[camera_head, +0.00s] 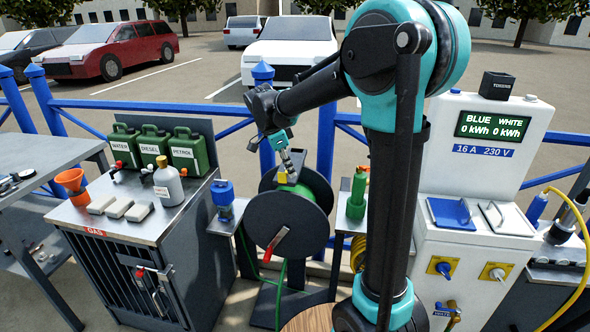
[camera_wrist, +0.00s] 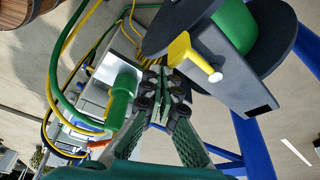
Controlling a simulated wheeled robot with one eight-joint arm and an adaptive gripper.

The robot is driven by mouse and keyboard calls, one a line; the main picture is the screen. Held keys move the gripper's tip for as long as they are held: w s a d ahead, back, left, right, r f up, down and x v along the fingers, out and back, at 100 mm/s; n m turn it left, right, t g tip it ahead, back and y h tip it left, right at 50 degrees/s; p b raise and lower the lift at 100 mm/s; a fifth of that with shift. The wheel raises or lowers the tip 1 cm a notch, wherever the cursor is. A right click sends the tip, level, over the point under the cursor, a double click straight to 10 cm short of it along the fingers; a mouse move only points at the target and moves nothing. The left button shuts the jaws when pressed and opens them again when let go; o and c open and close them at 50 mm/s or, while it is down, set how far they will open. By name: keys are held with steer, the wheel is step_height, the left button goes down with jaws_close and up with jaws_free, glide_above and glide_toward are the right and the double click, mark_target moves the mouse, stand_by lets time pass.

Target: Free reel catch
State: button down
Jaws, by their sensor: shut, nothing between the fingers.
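The hose reel (camera_head: 262,221) has dark round side plates with green hose wound between them. It stands in the middle of the head view and at the top right of the wrist view (camera_wrist: 278,30). A yellow catch (camera_wrist: 185,55) with a pale round knob sits on a grey bracket (camera_wrist: 235,88) beside the reel plate. A yellow part also shows at the reel's top in the head view (camera_head: 284,178). My gripper (camera_wrist: 166,88) is shut and empty, with its fingertips just beside the yellow catch; I cannot tell if they touch.
A red handle (camera_head: 276,243) is on the reel's front plate. A green nozzle (camera_wrist: 122,98) stands close by the fingers in the wrist view. A grey cabinet with green cans (camera_head: 188,152) is on the left. The white power post (camera_head: 478,150) stands on the right.

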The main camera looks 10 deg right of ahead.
steer(key=shift+a, duration=0.4)
steer(key=shift+a, duration=0.15)
stand_by(0.4)
step_height(320, 180, up, 10)
steer(key=d, duration=0.1)
steer(key=shift+f, duration=0.25)
steer(key=shift+d, duration=0.1)
stand_by(0.3)
steer(key=s+d+f+n+t+y, duration=0.1)
steer(key=s+d+f+n, duration=0.2)
steer(key=s+f+n, duration=0.2)
steer(key=s+d+f+n+t+y, duration=0.1)
steer(key=s+d+f+n, duration=0.3)
steer(key=s+f, duration=0.7)
steer(key=s+d+f+n+t+y, duration=0.1)
steer(key=s+d+f+n, duration=0.2)
steer(key=s+f+n, duration=0.4)
steer(key=shift+s+d+f+t+y, duration=0.35)
steer(key=shift+s+f+y, duration=0.1)
steer(key=shift+f, duration=0.2)
